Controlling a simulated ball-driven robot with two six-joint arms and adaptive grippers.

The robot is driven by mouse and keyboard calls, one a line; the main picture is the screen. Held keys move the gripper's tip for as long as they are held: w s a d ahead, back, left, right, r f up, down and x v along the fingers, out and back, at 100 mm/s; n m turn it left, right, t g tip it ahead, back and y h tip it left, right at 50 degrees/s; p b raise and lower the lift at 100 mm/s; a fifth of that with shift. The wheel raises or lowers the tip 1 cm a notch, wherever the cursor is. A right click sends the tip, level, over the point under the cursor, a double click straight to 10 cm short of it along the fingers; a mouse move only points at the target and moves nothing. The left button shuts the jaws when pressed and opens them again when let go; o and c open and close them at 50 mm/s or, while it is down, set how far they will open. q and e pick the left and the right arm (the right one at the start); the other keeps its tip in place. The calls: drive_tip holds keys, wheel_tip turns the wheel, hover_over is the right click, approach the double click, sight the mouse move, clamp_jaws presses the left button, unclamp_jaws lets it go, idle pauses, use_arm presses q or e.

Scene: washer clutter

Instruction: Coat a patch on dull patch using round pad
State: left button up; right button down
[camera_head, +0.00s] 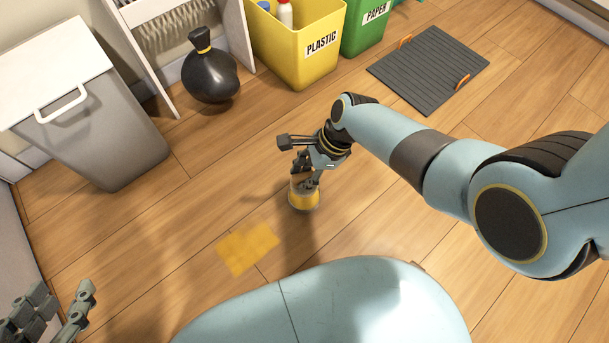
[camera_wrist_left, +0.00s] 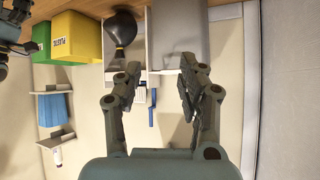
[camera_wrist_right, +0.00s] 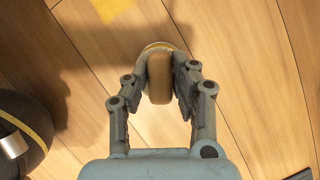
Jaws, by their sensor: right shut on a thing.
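The round pad (camera_head: 304,198) has a yellow rim and a brown handle (camera_wrist_right: 159,78). My right gripper (camera_head: 307,170) is shut on the handle, and its fingers sit on both sides of it in the right wrist view. The pad is upright, on or just above the floor; I cannot tell which. The patch (camera_head: 247,249) is a yellow-orange area on the wood floor, left of and nearer than the pad. Its edge shows at the top of the right wrist view (camera_wrist_right: 110,8). My left gripper (camera_head: 58,312) is open and empty at the lower left.
A grey bin (camera_head: 95,130) with a white lid stands at the left. A black bag (camera_head: 210,78), a yellow plastic bin (camera_head: 290,45), a green paper bin (camera_head: 362,38) and a grey ribbed mat (camera_head: 428,72) lie along the back. The floor around the patch is clear.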

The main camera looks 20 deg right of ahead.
drive_tip(key=shift+f, duration=0.1)
wheel_tip(320, 180, down, 2)
drive_tip(key=shift+f+b, duration=0.1)
drive_tip(key=shift+b, duration=0.9)
drive_tip(key=shift+f+b, duration=0.6)
drive_tip(key=shift+b, duration=0.05)
drive_tip(key=shift+f+b, duration=0.9)
drive_tip(key=shift+f, duration=0.05)
use_arm(q)
drive_tip(key=w+d+r+m+t+h, duration=0.1)
drive_tip(key=w+r+t, duration=0.2)
drive_tip(key=r, duration=0.5)
drive_tip(key=w+d+r+m+t+h, duration=0.1)
drive_tip(key=w+r+t+h, duration=0.1)
drive_tip(key=r+t, duration=0.4)
drive_tip(key=w+d+r+m+t+h, duration=0.1)
drive_tip(key=w+r+t, duration=0.3)
drive_tip(key=r, duration=0.7)
drive_tip(key=shift+w+m+t+h, duration=0.3)
drive_tip(key=shift+t+h, duration=0.1)
drive_tip(key=shift+t, duration=0.1)
use_arm(e)
drive_tip(key=shift+f, duration=0.1)
use_arm(q)
drive_tip(key=shift+d+r, duration=0.1)
drive_tip(key=shift+r, duration=0.05)
drive_tip(key=shift+f+b, duration=0.45)
drive_tip(key=shift+f, duration=0.05)
use_arm(e)
drive_tip(key=shift+f, duration=0.5)
